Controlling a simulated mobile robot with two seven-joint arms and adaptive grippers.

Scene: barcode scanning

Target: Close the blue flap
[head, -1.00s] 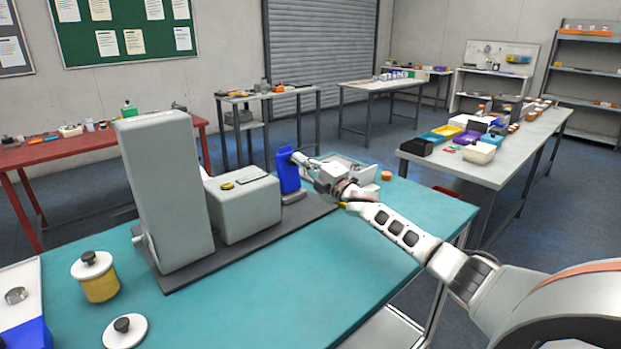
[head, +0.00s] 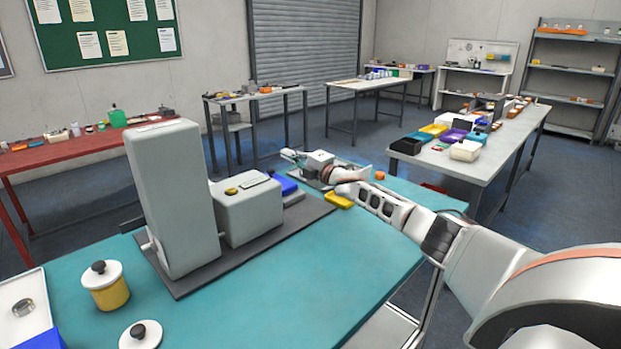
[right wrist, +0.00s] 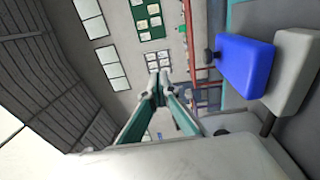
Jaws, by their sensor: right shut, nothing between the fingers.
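The blue flap (head: 284,184) lies low and roughly flat beside the grey box (head: 247,208) of the machine, at its right end. In the right wrist view the blue flap (right wrist: 244,66) shows at the upper right, with a pale grey block (right wrist: 294,68) beside it. My right gripper (head: 291,155) is shut and empty, behind and above the flap and apart from it. Its fingertips (right wrist: 157,80) meet in the right wrist view. My left gripper is in neither view.
The tall grey column (head: 172,195) stands on a dark base plate left of the box. A yellow item (head: 338,200) lies under my right wrist. A yellow pot (head: 108,292) and a white lid (head: 141,335) stand front left. The teal table's (head: 310,265) middle is clear.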

